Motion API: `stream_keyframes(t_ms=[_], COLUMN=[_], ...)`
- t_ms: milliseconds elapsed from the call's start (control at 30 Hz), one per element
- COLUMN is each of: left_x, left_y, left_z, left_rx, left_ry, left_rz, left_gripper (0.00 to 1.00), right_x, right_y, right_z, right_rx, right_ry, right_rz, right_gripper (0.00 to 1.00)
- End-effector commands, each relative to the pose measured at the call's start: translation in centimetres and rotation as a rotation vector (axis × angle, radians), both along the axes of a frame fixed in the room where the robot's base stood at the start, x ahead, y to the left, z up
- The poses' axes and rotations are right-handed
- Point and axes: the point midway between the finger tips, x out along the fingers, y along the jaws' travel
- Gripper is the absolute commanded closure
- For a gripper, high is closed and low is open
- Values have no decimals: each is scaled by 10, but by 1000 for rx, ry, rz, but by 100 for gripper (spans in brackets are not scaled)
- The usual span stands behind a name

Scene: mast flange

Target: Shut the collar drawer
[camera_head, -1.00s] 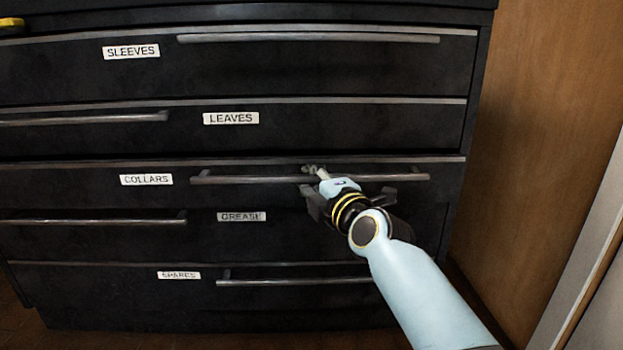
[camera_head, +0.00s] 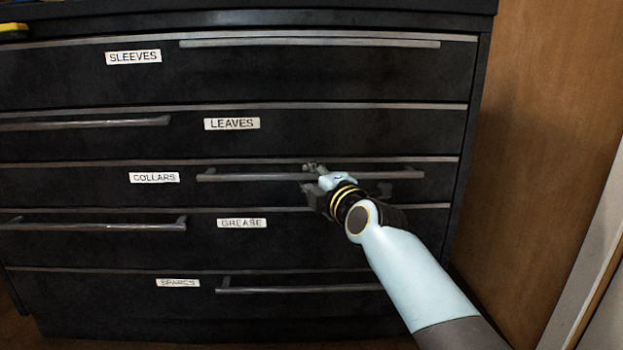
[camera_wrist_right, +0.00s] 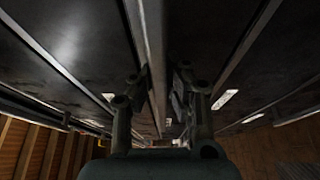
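The collar drawer (camera_head: 100,185) is the black front with the COLLARS label (camera_head: 154,178), third from the top in the head view. Its front looks about level with the drawers around it; any small gap is hard to tell. Its long grey bar handle (camera_head: 250,177) crosses the right half. My right gripper (camera_head: 308,177) is at the middle of this handle. In the wrist view, the bar (camera_wrist_right: 151,40) runs between the two spread fingers (camera_wrist_right: 160,82), close to the left finger and apart from the right one. My left gripper is out of view.
The SLEEVES (camera_head: 134,57) and LEAVES (camera_head: 232,124) drawers are above, GREASE (camera_head: 242,223) and SPARES (camera_head: 178,283) below; all look shut. A wooden panel (camera_head: 545,120) stands to the right. A yellow thing (camera_head: 12,28) lies on the cabinet top at left.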

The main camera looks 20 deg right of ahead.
Motion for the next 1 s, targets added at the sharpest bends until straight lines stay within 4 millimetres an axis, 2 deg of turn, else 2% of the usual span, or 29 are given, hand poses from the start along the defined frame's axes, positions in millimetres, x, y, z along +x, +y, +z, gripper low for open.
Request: stream_keyframes(t_ms=[33,200,467,567,667,1000], left_x=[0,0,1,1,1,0], left_y=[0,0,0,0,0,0], left_z=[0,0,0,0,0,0], left_rx=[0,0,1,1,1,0], left_ry=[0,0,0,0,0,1], left_rz=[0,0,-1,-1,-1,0], left_gripper=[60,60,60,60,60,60], right_x=[1,0,0,-7,-22,-95], right_y=[-1,0,0,-1,-3,-11], right_z=[2,1,1,0,-1,0], right_rx=[1,0,0,0,0,0], right_ry=[-4,-3,-2,-1,0,0], right_rz=[-1,-1,-1,-1,-1,0], right_gripper=[86,64,63,63,63,63])
